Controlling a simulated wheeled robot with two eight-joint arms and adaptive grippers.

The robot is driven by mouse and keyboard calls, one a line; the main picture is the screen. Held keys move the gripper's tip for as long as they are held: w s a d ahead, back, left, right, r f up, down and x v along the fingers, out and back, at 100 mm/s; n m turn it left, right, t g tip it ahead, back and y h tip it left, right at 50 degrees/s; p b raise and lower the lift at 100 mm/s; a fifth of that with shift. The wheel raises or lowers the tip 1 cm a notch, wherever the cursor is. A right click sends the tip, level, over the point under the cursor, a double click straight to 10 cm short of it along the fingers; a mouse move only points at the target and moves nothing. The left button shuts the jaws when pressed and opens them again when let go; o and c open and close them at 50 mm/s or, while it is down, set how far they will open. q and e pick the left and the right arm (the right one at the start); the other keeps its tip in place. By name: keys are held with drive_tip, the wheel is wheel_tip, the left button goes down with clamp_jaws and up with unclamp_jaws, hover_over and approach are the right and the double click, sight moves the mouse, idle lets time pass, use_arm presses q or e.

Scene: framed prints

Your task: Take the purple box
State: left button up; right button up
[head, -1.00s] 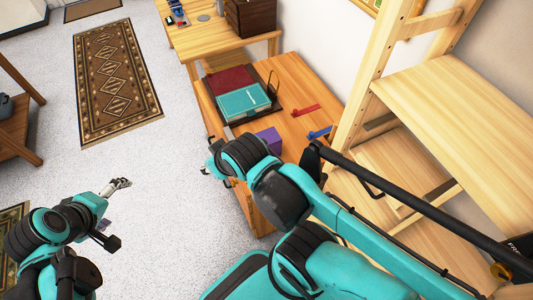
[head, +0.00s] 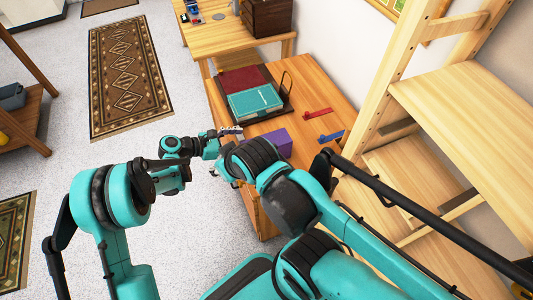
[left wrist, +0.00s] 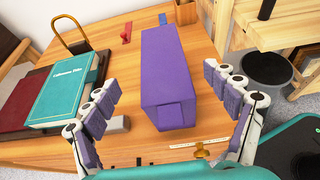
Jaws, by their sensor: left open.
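The purple box (head: 280,142) rests on the wooden table, partly hidden behind my right arm in the head view. In the left wrist view the box (left wrist: 165,75) is long, with its near end facing me. My left gripper (head: 230,131) is at the table's left edge, beside the box. In the left wrist view its fingers (left wrist: 163,85) are spread wide on either side of the box, with gaps, and hold nothing. My right arm's wrist (head: 245,158) is bent in front of the box; its fingers are mostly hidden and their state is unclear.
A teal book (head: 255,101) and a dark red one (head: 243,79) lie in a dark tray left of the box. A red object (head: 317,114) and a blue one (head: 331,136) lie to its right. A wooden shelf (head: 460,95) stands at right. Open floor lies left.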

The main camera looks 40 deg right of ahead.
use_arm(q)
drive_tip(key=x, duration=0.3)
drive_tip(key=shift+s+f+b, duration=0.1)
drive_tip(key=shift+b, duration=0.25)
drive_tip(key=b+x, duration=0.2)
drive_tip(key=x, duration=0.2)
drive_tip(key=shift+s+f, duration=0.1)
drive_tip(key=shift+d, duration=0.45)
drive_tip(key=shift+a, duration=0.1)
drive_tip(key=shift+c, duration=1.2)
drive_tip(key=c, duration=1.7)
